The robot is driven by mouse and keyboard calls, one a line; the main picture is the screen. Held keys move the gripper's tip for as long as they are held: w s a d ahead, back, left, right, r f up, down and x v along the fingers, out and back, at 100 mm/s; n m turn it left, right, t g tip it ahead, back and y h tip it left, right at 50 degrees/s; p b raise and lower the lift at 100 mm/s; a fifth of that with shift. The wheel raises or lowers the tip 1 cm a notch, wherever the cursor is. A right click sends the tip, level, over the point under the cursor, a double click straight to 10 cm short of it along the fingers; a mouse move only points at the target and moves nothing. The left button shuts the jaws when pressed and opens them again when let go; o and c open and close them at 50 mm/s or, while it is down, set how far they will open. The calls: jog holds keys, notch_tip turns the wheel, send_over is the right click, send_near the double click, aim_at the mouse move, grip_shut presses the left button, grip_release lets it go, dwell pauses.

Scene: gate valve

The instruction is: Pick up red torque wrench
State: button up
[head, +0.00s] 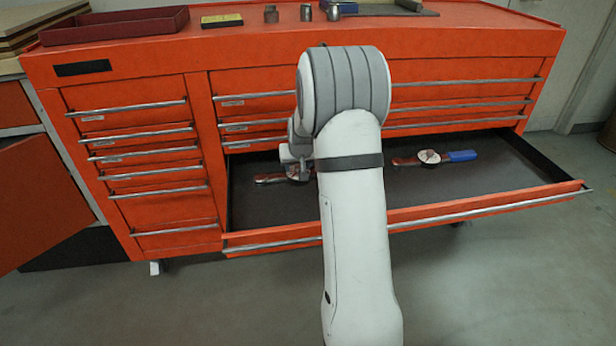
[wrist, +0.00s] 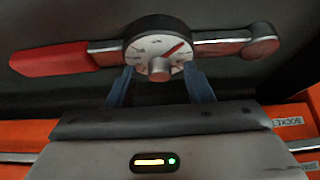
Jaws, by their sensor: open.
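The red torque wrench lies in the open bottom drawer. In the wrist view its red handle (wrist: 55,61) points left, its round white dial (wrist: 158,48) is in the middle and its metal head is at the right. My gripper (wrist: 161,88) is open, with its blue fingertips at the near edge of the dial, one towards each side. I cannot tell whether they touch it. In the head view the red torque wrench (head: 268,179) shows left of my arm, which hides part of it; my gripper (head: 298,165) is just above it.
A blue-handled torque wrench (head: 435,157) lies to the right in the same drawer (head: 480,188). The drawer's front wall and the orange cabinet (head: 145,90) bound the space. A dark red tray (head: 115,26) and small metal parts stand on top.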

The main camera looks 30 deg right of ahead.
jog(key=shift+c, duration=0.4)
grip_shut()
jog(key=shift+r, duration=0.15)
